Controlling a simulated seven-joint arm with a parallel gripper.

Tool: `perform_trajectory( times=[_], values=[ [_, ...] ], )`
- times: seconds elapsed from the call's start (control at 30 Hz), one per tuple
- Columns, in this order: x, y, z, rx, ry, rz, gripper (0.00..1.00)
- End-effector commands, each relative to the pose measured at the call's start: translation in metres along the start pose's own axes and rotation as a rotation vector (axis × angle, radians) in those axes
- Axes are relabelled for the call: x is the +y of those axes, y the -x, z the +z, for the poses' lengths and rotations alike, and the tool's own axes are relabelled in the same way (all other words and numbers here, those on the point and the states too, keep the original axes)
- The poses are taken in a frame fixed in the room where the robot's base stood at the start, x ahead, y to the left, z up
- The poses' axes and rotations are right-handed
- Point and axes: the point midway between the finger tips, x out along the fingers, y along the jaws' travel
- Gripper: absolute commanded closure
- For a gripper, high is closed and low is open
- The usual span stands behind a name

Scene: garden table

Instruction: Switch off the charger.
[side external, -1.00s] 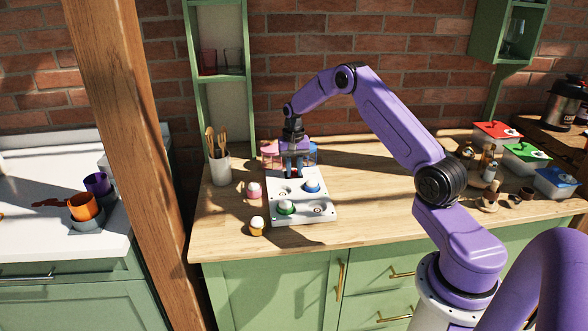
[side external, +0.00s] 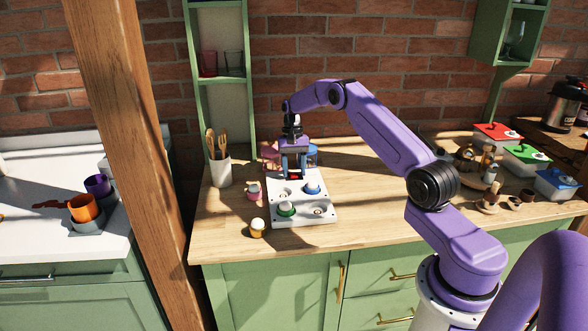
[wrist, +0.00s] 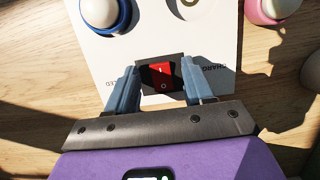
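The charger (side external: 302,213) is a flat white board on the wooden counter; it also shows in the wrist view (wrist: 110,60). A red rocker switch (wrist: 161,76) in a black frame sits near its edge, marked I and O, with dark print beside it. I cannot tell which side is pressed. My gripper (side external: 294,178) points down over the board's far end. In the wrist view its two blue-grey fingers (wrist: 160,88) are apart, one on either side of the switch, with nothing between them but the switch below. Contact is not clear.
A blue cup (side external: 312,188) and a green cup (side external: 286,210) with pale round tops sit on the board. A pink cup (side external: 254,192) and a yellow one (side external: 257,228) stand to its left. A utensil pot (side external: 221,172) is behind. Lidded boxes (side external: 525,157) stand far right.

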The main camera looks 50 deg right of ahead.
Motion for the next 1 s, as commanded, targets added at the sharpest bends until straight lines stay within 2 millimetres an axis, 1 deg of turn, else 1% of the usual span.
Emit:
perform_trajectory(
  times=[0.27,0.37,0.47,0.7,0.8,1.0],
  values=[
    [0.0,0.001,0.0,-0.001,0.0,0.001,0.49],
    [0.0,0.005,0.0,0.0,0.0,0.0,0.49],
    [0.0,0.018,0.0,0.003,0.0,0.0,0.49],
    [-0.001,0.063,-0.001,0.005,0.001,-0.001,0.49],
    [0.0,0.079,-0.001,0.003,0.0,0.0,0.49],
    [0.0,0.102,-0.001,0.002,0.0,0.0,0.49]
  ],
)
